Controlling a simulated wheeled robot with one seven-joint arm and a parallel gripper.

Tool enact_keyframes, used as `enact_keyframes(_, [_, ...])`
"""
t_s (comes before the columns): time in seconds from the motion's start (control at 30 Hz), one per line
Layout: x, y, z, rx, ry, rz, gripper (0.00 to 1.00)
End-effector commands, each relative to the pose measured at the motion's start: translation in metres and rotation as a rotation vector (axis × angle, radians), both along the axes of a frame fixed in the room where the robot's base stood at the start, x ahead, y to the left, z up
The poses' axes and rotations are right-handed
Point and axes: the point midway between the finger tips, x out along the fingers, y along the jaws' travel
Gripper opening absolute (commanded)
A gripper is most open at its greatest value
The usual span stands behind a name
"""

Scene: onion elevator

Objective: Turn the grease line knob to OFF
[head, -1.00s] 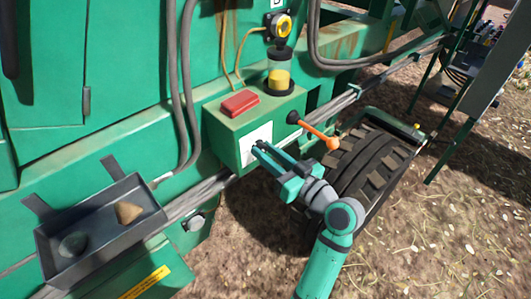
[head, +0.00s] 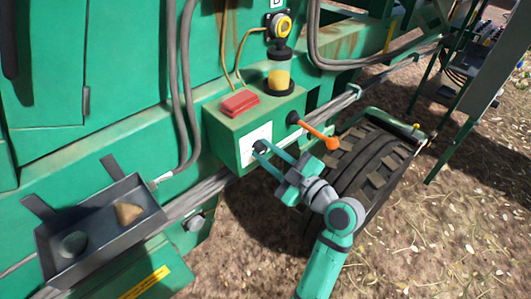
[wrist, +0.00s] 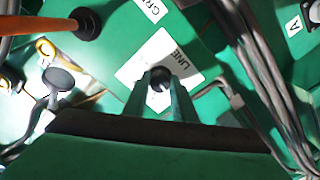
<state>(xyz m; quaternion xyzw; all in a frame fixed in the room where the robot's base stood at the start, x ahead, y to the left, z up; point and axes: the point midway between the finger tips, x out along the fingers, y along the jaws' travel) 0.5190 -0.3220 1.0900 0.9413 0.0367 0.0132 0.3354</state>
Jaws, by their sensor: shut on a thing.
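The grease line knob (wrist: 160,77) is a small dark round knob on a white plate (wrist: 182,62) with the printed word LINE in the wrist view. In the head view the knob (head: 259,146) sits on the front face of a green box (head: 225,150). My gripper (wrist: 160,83) is shut on the knob, one finger on each side of it. In the head view my gripper (head: 260,150) reaches the white plate from the lower right. The knob's pointer and any OFF mark cannot be made out.
An orange-handled lever (head: 318,137) sticks out just right of the knob. A red block (head: 240,102) and a clear cup with yellow grease (head: 279,72) are on top of the box. A grey tray (head: 95,250) with two stones hangs left. A tyre (head: 375,165) stands right.

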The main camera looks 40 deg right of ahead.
Motion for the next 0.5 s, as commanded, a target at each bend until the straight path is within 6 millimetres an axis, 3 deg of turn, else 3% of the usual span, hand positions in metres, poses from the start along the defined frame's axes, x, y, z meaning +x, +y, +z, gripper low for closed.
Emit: enact_keyframes(0.5, [-0.0001, 0.0, -0.0003, -0.116, -0.008, 0.001, 0.02])
